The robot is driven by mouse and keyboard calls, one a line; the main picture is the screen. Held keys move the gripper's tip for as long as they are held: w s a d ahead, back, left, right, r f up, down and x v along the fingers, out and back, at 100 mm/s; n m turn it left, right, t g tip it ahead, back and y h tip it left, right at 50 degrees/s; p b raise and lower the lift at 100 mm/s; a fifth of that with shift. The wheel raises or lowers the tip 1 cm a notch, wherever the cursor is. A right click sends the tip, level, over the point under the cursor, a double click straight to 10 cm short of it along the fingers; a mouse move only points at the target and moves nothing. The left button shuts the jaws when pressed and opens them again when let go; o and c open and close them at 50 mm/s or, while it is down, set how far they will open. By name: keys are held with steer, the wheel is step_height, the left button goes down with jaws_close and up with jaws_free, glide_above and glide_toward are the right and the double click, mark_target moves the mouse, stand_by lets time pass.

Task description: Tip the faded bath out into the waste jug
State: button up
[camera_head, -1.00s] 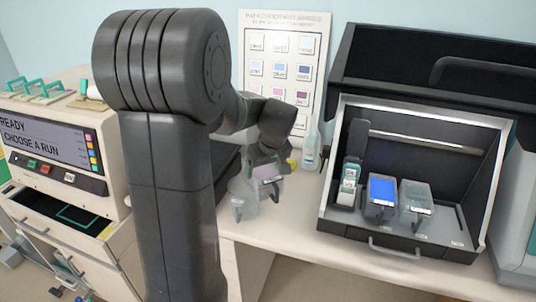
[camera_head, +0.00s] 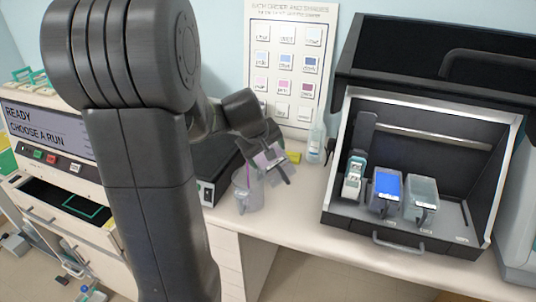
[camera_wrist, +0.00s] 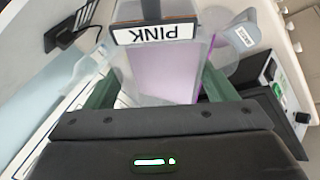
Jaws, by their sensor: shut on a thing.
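A clear bath labelled PINK (camera_wrist: 160,68) holds pale pink-violet liquid. My gripper (camera_wrist: 160,88) is shut on it, with a green finger pad against each side. In the head view the bath (camera_head: 270,158) is tilted, above and slightly right of the clear waste jug (camera_head: 248,196). The jug stands on the counter, and also shows in the wrist view (camera_wrist: 228,68) beside the bath, with a pinkish tint inside.
A dark open cabinet (camera_head: 340,190) at the right holds a slide rack (camera_head: 353,178), a blue bath (camera_head: 385,190) and a clear bath (camera_head: 421,198). A bottle (camera_head: 315,145) and a yellow item (camera_head: 292,157) stand behind the jug. A chart (camera_head: 287,65) is on the wall.

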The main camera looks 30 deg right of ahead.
steer(key=shift+b, duration=0.7)
steer(key=shift+w+a+g+h+b, duration=0.1)
steer(key=shift+a+g+h+b, duration=0.2)
steer(key=shift+h+b, duration=1.45)
steer(key=shift+w+a+f+n+g+h+b, duration=0.2)
steer(key=shift+a+n+g+h+b, duration=0.25)
steer(key=shift+b, duration=3.1)
steer(key=shift+w+a+f+n+g+h+b, duration=0.2)
steer(key=shift+h+b, duration=0.3)
steer(key=shift+b, duration=0.75)
steer(key=shift+s+a+f+n+t+h+b, duration=0.15)
steer(key=shift+a+h+b, duration=0.3)
steer(key=shift+b, duration=0.85)
steer(key=shift+w+a+f+n+g+h+b, duration=0.2)
steer(key=shift+h+b, duration=0.35)
steer(key=shift+b, duration=0.7)
steer(key=shift+w+a+f+h+b, duration=0.1)
steer(key=shift+a+f+h+b, duration=0.25)
steer(key=shift+b, duration=1)
steer(key=shift+w+a+f+h+b, duration=0.1)
steer(key=shift+f+h+b, duration=0.45)
steer(key=shift+b, duration=0.75)
steer(key=shift+s+d+r+y+p, duration=0.15)
steer(key=shift+r+p, duration=0.2)
steer(key=shift+p, duration=0.2)
steer(key=shift+d+r+y+p, duration=0.1)
steer(key=shift+r+y+p, duration=0.05)
steer(key=shift+r+p, duration=0.3)
steer(key=shift+f, duration=0.15)
